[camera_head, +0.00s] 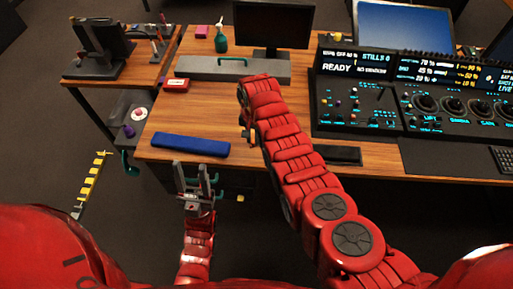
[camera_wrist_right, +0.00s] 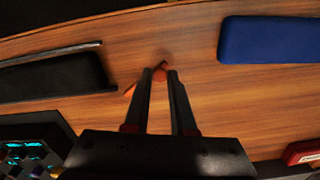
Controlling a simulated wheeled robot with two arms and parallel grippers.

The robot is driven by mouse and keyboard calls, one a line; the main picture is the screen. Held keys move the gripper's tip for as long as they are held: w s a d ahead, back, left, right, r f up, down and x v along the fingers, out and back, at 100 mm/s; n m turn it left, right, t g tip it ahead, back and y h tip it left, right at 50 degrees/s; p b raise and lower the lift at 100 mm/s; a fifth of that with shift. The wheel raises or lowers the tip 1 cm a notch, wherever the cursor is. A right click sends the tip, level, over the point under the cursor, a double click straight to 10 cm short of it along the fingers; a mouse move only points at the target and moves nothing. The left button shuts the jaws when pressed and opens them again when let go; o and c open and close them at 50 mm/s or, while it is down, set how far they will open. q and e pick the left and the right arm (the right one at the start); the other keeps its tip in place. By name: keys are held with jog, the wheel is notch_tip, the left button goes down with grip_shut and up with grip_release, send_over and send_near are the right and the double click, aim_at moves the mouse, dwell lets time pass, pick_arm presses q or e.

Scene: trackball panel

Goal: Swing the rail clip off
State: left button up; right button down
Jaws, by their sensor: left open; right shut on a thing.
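My right gripper (camera_wrist_right: 160,82) points down over the wooden desk, and its fingers are shut on a small orange-red piece (camera_wrist_right: 160,74). A thin orange-brown sliver shows beside the left fingertip. I cannot tell whether this piece is the rail clip, as the fingers hide most of it. In the head view my right gripper (camera_head: 247,134) is partly hidden by its own arm, near the desk's front. My left gripper (camera_head: 197,186) is open and empty, its fingers pointing up, in front of the desk edge and below the blue pad. No other rail clip can be made out.
A blue pad (camera_head: 190,144) and a black pad (camera_head: 338,155) lie along the front of the desk (camera_head: 215,115). Control panels (camera_head: 355,104) fill the right side. A grey block (camera_head: 205,69), a red box (camera_head: 175,85) and a monitor (camera_head: 272,24) stand behind.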

jog(key=m+b, duration=0.1)
jog(key=b, duration=0.1)
jog(key=w+m+b, duration=0.1)
jog(key=b, duration=0.1)
jog(key=w+a+m+b, duration=0.1)
jog(key=b, duration=0.2)
jog(key=shift+f+m, duration=0.25)
jog(key=shift+m, duration=0.05)
jog(key=shift+w+r+m+b, duration=0.15)
jog(key=shift+w+m+b, duration=0.2)
jog(key=shift+b, duration=0.45)
jog(key=shift+s, duration=0.1)
jog(key=c, duration=0.8)
grip_release()
jog(key=shift+o, duration=0.2)
jog(key=shift+r, duration=0.15)
